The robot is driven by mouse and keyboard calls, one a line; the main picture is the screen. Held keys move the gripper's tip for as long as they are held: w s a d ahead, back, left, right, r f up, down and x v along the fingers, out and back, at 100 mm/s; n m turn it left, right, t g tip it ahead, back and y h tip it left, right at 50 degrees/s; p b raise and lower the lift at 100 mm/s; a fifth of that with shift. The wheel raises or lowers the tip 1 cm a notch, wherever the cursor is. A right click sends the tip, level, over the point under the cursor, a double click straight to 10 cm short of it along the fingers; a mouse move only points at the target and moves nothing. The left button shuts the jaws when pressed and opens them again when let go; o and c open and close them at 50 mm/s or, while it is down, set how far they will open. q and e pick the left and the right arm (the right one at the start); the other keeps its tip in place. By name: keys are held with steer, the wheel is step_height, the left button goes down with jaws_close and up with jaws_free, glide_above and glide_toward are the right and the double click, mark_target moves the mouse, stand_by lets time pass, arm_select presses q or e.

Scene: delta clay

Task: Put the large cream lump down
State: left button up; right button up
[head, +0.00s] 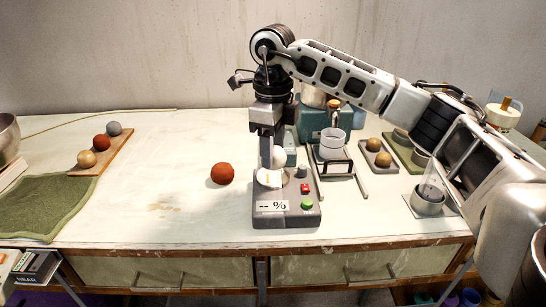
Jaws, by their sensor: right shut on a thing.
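The large cream lump (279,158) is a pale rounded ball, partly hidden by the fingers of my right gripper (272,160). My right gripper points straight down and is shut on the lump. It is over the grey measuring device (287,212), which has a display reading "-- %", a red button and a green button. A small pale plate (268,178) on the device lies just under the fingers. I cannot tell whether the lump touches it. My left gripper is not in view.
A red-brown ball (222,173) lies left of the device. A wooden board (107,152) with several balls and a green cloth (50,206) are at the left. A stand with a white cup (332,142) is close on the right. The table's middle left is clear.

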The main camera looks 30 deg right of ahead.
step_height(320, 180, down, 2)
steer(key=shift+f, duration=0.5)
steer(key=shift+f, duration=0.2)
steer(key=o, duration=1.1)
steer(key=shift+r, duration=0.15)
